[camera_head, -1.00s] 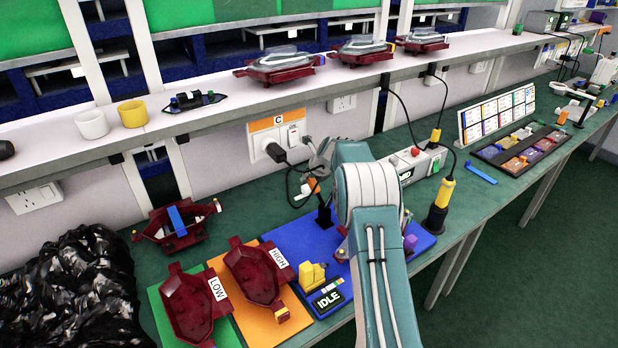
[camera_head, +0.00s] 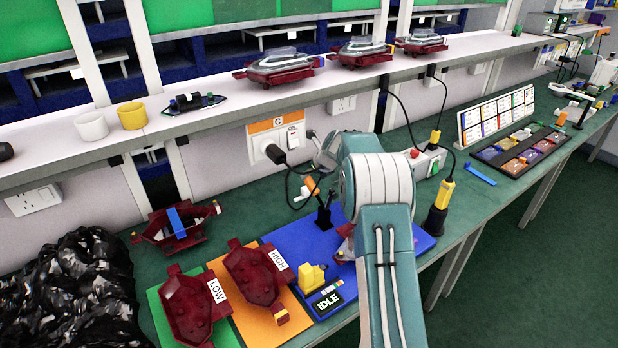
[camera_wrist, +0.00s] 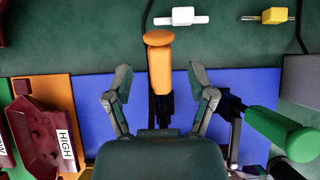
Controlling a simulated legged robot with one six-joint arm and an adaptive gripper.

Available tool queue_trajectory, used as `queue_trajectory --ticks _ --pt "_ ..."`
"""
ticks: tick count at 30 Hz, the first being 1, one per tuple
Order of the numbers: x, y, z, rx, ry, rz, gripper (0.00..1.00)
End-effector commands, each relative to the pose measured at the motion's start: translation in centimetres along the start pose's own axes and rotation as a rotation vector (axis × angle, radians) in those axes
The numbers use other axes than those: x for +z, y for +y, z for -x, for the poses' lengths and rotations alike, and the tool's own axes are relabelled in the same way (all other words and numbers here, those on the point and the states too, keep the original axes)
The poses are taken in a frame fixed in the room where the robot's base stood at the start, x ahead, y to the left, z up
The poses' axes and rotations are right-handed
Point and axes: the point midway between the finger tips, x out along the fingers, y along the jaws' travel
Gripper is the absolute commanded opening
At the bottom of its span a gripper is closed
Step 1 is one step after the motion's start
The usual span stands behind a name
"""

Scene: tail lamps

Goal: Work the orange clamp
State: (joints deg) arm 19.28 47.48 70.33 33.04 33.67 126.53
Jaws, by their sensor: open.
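The orange clamp handle (camera_wrist: 159,62) stands between the spread fingers of my gripper (camera_wrist: 160,80) in the wrist view, with black clamp parts below it. The gripper is open, and a gap shows between each finger and the handle. In the head view the orange handle (camera_head: 312,186) sits on a black post (camera_head: 323,213) at the back of the blue mat (camera_head: 290,237). My arm hides the gripper there. A clamp with a green handle (camera_wrist: 280,130) lies to the right in the wrist view.
Dark red housings marked HIGH (camera_head: 255,278) and LOW (camera_head: 190,308) lie left of the blue mat. A yellow block (camera_head: 311,277) and an IDLE display (camera_head: 327,302) are at its front. A black and yellow tool (camera_head: 438,205) stands right of my arm. A shelf (camera_head: 240,95) runs above.

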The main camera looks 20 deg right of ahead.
Motion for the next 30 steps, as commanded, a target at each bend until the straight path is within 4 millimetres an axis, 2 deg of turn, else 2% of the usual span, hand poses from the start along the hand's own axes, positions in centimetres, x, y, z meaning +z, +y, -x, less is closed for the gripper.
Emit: queue_trajectory --ticks 1,6,12,17,30 --pt "0.1 -0.1 1.1 -0.002 -0.002 -0.001 0.71" --pt "0.1 -0.1 4.4 -0.002 -0.002 0.000 0.71" --pt "0.1 -0.1 7.0 -0.001 -0.001 0.001 0.71" --pt "0.0 -0.1 7.6 0.000 0.001 0.000 0.71" --pt "0.0 -0.1 7.6 0.000 0.000 0.000 0.71"
